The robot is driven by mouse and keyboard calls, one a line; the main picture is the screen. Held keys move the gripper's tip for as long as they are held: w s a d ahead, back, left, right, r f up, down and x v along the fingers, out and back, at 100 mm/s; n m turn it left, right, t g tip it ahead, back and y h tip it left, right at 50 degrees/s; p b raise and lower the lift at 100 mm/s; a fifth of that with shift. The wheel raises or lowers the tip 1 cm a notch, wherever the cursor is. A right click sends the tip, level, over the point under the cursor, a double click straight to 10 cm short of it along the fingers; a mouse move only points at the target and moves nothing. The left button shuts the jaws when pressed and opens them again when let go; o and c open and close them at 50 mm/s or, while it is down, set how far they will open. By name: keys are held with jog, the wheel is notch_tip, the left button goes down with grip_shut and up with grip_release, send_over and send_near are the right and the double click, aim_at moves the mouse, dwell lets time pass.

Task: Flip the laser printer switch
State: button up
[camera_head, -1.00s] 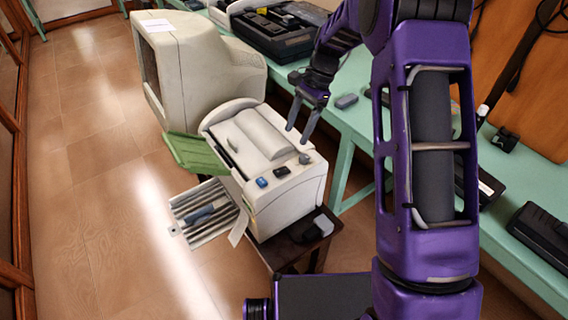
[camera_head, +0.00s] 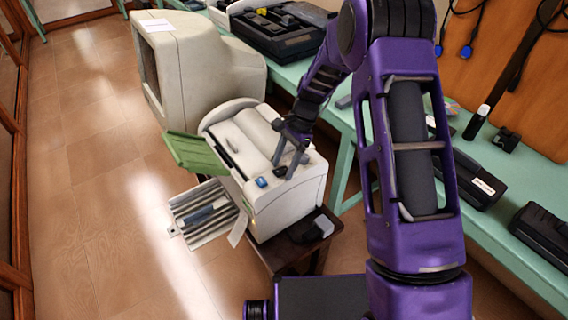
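The laser printer (camera_head: 290,208) is a cream-white box on a small dark stand, with a green tray (camera_head: 194,153) on its left side. A blue button or switch (camera_head: 261,182) shows on its top front edge. My gripper (camera_head: 283,170) is over the printer's top front, its two dark fingers pointing down and spread apart, with nothing seen between them. The fingertips are right of the blue switch, at or just above the top surface; I cannot tell whether they touch. The other controls there are hidden behind the gripper.
A cream CRT monitor (camera_head: 200,75) stands behind the printer. A green bench (camera_head: 345,128) with black cases (camera_head: 270,32) runs along the right. A grey slatted tray (camera_head: 203,212) sticks out at the printer's lower left. The tiled floor on the left is clear.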

grip_shut()
jog(key=shift+s+a+r+t+h+p, duration=0.15)
jog(key=shift+s+a+t+h+p, duration=0.15)
jog(key=shift+t+h, duration=0.35)
jog(key=shift+a+t+h, duration=0.2)
jog(key=shift+t+h, duration=0.35)
jog(key=shift+h, duration=0.6)
jog(key=shift+o, duration=0.2)
grip_release()
